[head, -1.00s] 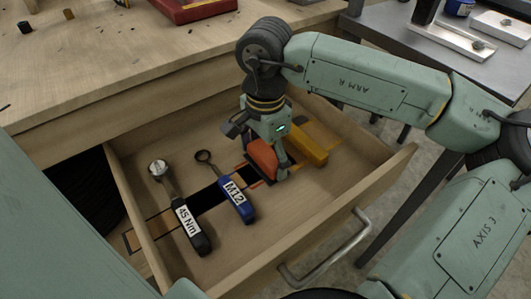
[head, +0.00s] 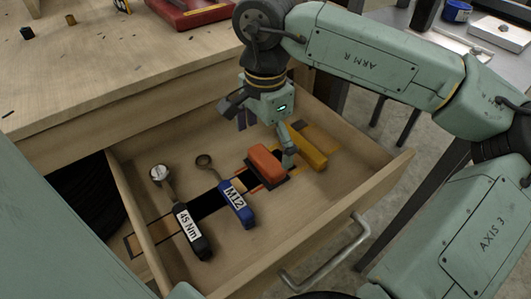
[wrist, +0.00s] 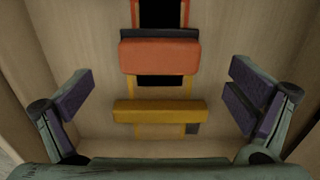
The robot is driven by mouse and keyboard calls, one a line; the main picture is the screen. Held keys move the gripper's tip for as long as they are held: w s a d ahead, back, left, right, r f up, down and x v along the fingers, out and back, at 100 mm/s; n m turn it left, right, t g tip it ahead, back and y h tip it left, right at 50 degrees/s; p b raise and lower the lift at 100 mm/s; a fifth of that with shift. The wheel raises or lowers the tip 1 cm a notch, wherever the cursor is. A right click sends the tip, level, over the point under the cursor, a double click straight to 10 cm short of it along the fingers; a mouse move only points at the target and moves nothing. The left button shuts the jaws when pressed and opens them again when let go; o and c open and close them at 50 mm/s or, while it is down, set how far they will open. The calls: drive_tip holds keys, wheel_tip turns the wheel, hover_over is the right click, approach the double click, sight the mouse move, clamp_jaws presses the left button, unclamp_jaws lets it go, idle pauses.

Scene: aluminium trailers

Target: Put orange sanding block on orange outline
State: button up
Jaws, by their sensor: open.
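The orange sanding block (head: 265,161), with a dark base, lies in the open drawer between the blue M12 tool and a yellow bar. In the wrist view the block (wrist: 160,57) lies crosswise over the dark strip. Orange outline lines (wrist: 135,14) run out from its far side; the block hides part of the outline, so I cannot tell how well it fits. My gripper (head: 267,138) is open and empty above the block. In the wrist view its fingers stand wide apart on either side, clear of the block.
The yellow bar (head: 306,147) lies right of the block, close to it. The blue M12 tool (head: 236,200) and the 45 Nm tool (head: 190,230) lie to its left. Drawer walls (head: 350,200) enclose them. The wooden bench top (head: 120,75) is behind.

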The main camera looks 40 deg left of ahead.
sight(265, 158)
wheel_tip(265, 158, up, 7)
idle(0.3)
drive_tip(key=shift+f, duration=0.1)
idle(1.1)
